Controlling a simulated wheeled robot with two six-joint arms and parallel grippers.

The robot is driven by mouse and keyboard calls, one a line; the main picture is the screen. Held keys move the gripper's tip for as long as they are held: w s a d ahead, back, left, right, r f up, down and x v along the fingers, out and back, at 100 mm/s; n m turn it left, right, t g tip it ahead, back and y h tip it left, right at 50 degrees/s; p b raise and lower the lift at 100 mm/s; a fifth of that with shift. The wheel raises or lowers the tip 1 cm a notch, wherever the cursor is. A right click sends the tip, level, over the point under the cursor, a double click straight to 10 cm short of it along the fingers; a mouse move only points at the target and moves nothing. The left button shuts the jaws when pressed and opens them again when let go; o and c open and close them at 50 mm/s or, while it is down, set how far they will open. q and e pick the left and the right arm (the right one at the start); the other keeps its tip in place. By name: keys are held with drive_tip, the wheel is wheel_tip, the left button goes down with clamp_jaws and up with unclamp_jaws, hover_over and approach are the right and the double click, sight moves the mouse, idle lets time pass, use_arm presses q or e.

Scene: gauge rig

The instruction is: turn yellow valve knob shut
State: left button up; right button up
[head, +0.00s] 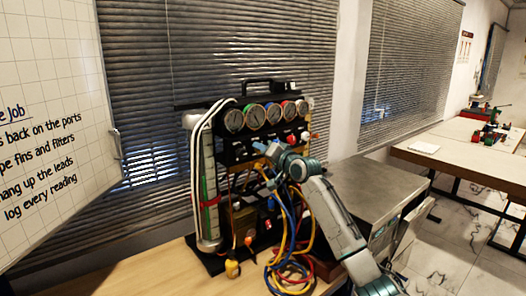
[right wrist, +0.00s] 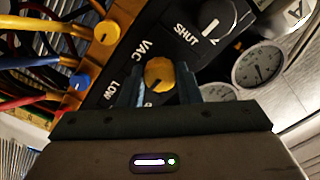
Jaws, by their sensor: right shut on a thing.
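The yellow valve knob (right wrist: 159,73) is on the black panel in the right wrist view, by the printing "VAC". A dark pointer line shows on its face, slanting toward the lower left in that view. My right gripper (right wrist: 163,82) has a finger on each side of the knob and is shut on it. In the head view my right gripper (head: 264,148) is at the front of the gauge rig (head: 232,152), below the row of gauges, and hides the knob there. My left gripper is not in view.
A black knob (right wrist: 217,18) near "SHUT" and gauges (right wrist: 258,65) are close to my right fingers. An orange manifold (right wrist: 120,12) with a blue knob (right wrist: 80,81) is beside them. Coloured hoses (head: 290,250) hang in front of the rig. A grey box (head: 375,185) stands right.

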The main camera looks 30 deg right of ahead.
drive_tip(key=o, duration=1)
drive_tip(key=shift+c, duration=0.2)
drive_tip(key=s+b, duration=0.4)
drive_tip(key=s, duration=0.6)
drive_tip(key=shift+s+d, duration=0.4)
drive_tip(key=shift+d, duration=0.05)
